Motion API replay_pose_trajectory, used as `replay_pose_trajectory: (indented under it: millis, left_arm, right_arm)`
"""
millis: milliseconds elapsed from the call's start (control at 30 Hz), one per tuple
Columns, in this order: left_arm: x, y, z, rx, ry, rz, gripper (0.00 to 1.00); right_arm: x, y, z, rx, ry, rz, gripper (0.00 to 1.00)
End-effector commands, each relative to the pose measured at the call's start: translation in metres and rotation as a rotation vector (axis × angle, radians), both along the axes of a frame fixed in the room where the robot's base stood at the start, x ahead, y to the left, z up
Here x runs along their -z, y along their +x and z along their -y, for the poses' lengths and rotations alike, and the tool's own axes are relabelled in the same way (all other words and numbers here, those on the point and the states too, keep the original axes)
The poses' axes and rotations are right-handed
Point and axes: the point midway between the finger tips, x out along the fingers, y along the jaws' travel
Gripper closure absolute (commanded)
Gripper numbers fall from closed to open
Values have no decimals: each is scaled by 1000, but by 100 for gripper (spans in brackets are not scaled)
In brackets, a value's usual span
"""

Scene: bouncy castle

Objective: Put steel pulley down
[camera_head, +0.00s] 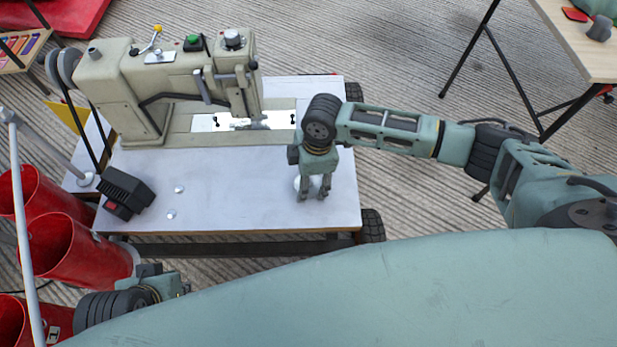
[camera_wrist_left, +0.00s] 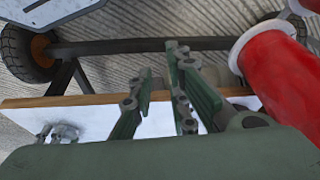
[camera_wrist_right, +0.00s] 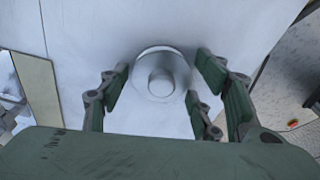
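The steel pulley (camera_wrist_right: 160,74) is a round silver disc with a raised hub. It appears to lie flat on the white tabletop (camera_head: 240,190), near its right end. My right gripper (camera_wrist_right: 165,62) is open over it, with fingers on both sides and a small gap to its rim. In the head view this gripper (camera_head: 314,198) points down and covers most of the pulley (camera_head: 298,184). My left gripper (camera_wrist_left: 160,62) is open and empty, low beside the table's front edge; its fingers are mostly hidden in the head view.
A beige sewing machine (camera_head: 125,90) stands along the table's back. A black pedal-like box (camera_head: 127,190) and two small shiny pieces lie at left. Red bins (camera_head: 65,245) stand left of the table. The tabletop between the pieces and my right gripper is clear.

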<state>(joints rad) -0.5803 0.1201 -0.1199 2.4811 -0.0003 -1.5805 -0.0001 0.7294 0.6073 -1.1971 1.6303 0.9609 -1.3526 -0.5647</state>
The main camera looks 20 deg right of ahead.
Motion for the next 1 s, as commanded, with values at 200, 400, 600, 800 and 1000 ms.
replay_pose_trajectory:
  millis: [200, 400, 600, 800, 1000]
  left_arm:
    - [0, 0, 0, 0, 0, 0, 85]
    - [1, 0, 0, 0, 0, 0, 85]
    - [-5, 2, 0, 0, -1, 1, 85]
    - [38, 12, 3, 3, 0, -26, 85]
    - [73, 15, 4, 6, 1, -44, 85]
  right_arm:
    - [0, 0, 0, 0, 0, 0, 32]
    - [-2, 0, 0, 0, 0, 1, 32]
    - [-31, 0, 4, 0, -1, 3, 32]
    - [-61, 0, 7, -1, 1, 3, 32]
    - [-92, 0, 11, 1, 0, 1, 32]
